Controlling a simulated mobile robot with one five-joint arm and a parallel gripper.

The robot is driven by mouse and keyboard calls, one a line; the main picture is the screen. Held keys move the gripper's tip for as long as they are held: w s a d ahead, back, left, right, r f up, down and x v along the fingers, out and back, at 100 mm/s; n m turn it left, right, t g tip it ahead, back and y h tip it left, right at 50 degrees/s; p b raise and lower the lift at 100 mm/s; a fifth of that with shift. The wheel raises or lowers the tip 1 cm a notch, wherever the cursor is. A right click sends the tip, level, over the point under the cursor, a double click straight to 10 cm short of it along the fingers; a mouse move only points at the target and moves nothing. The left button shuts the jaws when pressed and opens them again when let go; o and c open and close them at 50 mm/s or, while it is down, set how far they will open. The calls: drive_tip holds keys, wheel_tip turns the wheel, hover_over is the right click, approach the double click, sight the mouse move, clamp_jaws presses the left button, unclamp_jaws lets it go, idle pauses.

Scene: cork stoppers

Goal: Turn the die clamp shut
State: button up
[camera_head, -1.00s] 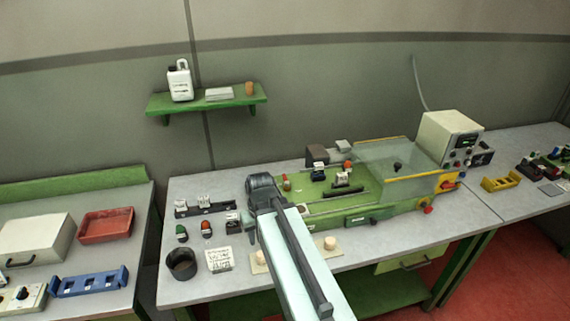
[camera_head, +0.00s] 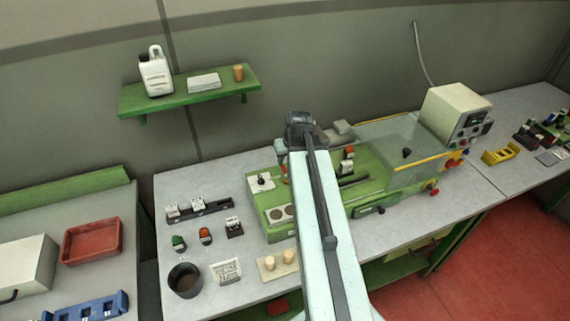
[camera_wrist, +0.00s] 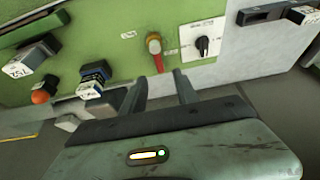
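In the wrist view a red-handled lever (camera_wrist: 154,44) with a brass-coloured end is on the green machine bed (camera_wrist: 100,25). Beside it is a black knob (camera_wrist: 203,45) on a white marked plate. The plate and knob also show in the head view (camera_head: 262,182). I cannot tell for certain which is the die clamp; no label on either is readable. My gripper (camera_wrist: 160,92) is open and empty, its two fingers apart, with the lever just beyond the fingertips and not between them. In the head view my arm hides the fingers.
Left of the lever are a blue-and-black block (camera_wrist: 95,78), a dark block (camera_wrist: 32,58) and an orange knob (camera_wrist: 41,97). A clear guard (camera_head: 385,150) covers the machine's right part. A dark cup (camera_head: 185,280) and cork stoppers (camera_head: 289,256) stand in front.

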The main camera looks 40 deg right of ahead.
sight(284, 168)
drive_tip(key=b+x, duration=0.6)
drive_tip(key=x, duration=0.1)
drive_tip(key=shift+d+f, duration=0.1)
drive_tip(key=shift+f, duration=0.2)
drive_tip(key=shift+r, duration=0.15)
